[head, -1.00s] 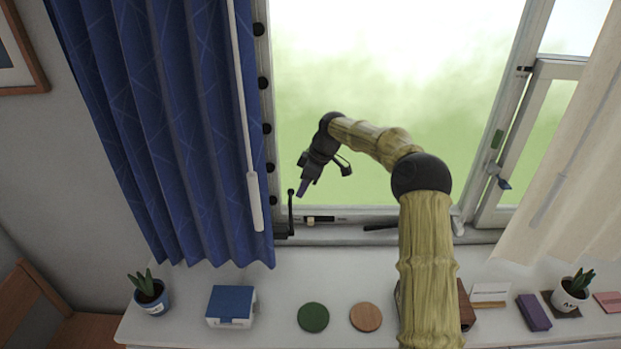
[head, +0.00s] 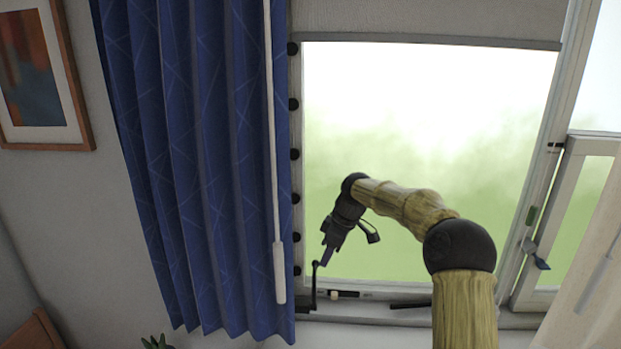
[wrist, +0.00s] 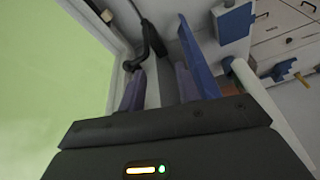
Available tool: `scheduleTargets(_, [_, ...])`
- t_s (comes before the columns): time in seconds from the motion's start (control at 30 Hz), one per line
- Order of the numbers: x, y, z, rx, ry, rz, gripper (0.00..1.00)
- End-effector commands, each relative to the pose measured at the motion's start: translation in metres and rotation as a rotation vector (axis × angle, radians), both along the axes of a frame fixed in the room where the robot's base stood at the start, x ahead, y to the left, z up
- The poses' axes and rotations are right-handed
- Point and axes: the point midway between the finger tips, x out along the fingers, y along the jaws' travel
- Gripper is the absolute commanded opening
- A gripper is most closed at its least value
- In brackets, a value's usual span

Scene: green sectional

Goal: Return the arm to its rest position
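My arm (head: 405,207) reaches up from the lower right in the head view and bends left across the window. My gripper (head: 327,258) hangs at its end, tilted downward, close to the black window crank (head: 314,287). In the wrist view the two purple fingers of my gripper (wrist: 160,88) stand apart with nothing between them. The crank (wrist: 152,42) shows just beyond the fingertips there. I cannot tell whether a finger touches it.
A blue curtain (head: 190,170) hangs left of the gripper, with a white wand (head: 279,270). The window frame (head: 400,314) runs below the arm. A small open side window (head: 580,215) and a pale curtain (head: 590,285) are at right. A framed picture (head: 80,100) hangs at left.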

Motion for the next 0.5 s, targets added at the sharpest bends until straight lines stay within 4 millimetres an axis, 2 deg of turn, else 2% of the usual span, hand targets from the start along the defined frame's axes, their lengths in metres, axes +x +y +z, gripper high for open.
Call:
scheduleTargets(0.1, [-0.029,0.011,-0.005,-0.056,0.017,-0.068,0.33])
scheduleTargets(0.23, [-0.06,0.012,-0.012,-0.102,0.032,-0.17,0.33])
scheduleTargets(0.5, [-0.133,-0.009,-0.025,-0.161,0.046,-0.434,0.33])
